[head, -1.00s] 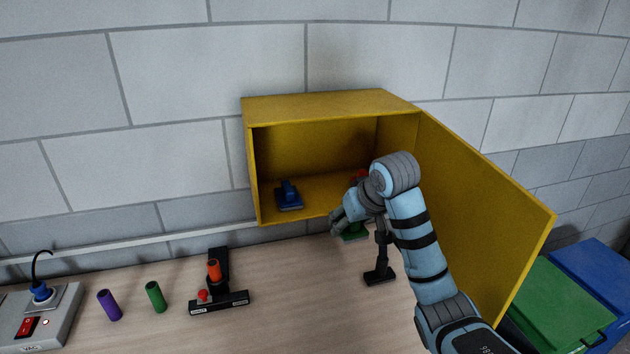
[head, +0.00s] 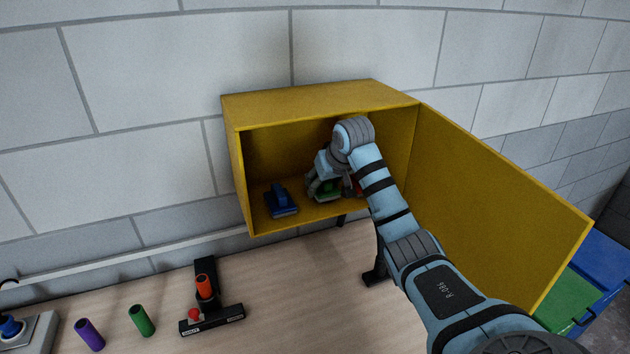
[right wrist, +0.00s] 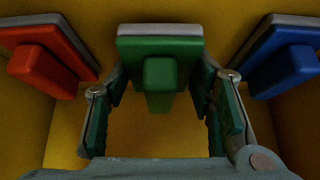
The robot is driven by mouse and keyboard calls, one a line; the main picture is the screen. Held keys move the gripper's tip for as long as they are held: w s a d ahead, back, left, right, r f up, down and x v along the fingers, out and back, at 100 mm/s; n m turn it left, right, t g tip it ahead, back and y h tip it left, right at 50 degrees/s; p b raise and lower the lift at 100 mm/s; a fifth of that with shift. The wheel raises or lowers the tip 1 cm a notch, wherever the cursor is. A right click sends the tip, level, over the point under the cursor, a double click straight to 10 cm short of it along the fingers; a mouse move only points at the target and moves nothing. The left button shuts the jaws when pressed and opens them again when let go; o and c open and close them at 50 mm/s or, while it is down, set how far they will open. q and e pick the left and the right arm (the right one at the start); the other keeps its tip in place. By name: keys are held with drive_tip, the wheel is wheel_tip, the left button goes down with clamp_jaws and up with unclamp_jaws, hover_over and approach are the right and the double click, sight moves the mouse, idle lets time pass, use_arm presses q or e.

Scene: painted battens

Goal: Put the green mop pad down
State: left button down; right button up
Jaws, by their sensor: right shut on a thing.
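My right gripper (head: 321,181) is inside the open yellow cabinet (head: 315,98), shut on the green mop pad (head: 328,190). In the right wrist view the green pad (right wrist: 160,48) sits between the fingers, its raised block toward me. It is low over the cabinet floor; I cannot tell if it touches it. A blue pad (head: 282,204) is on the cabinet floor to its left in the head view. A red pad (head: 358,187), mostly hidden by my arm, is to its right. My left gripper is not in view.
The cabinet door (head: 500,205) stands open at the right. Green (head: 565,298) and blue (head: 604,262) bins stand at the right.

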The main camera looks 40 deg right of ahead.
drive_tip(key=shift+s+a, duration=0.1)
drive_tip(key=shift+a, duration=0.05)
drive_tip(key=shift+w+f, duration=0.2)
drive_tip(key=shift+f, duration=0.4)
drive_tip(key=o, duration=1.5)
drive_tip(key=shift+s, duration=0.1)
drive_tip(key=shift+o, duration=0.2)
drive_tip(key=shift+r, duration=0.15)
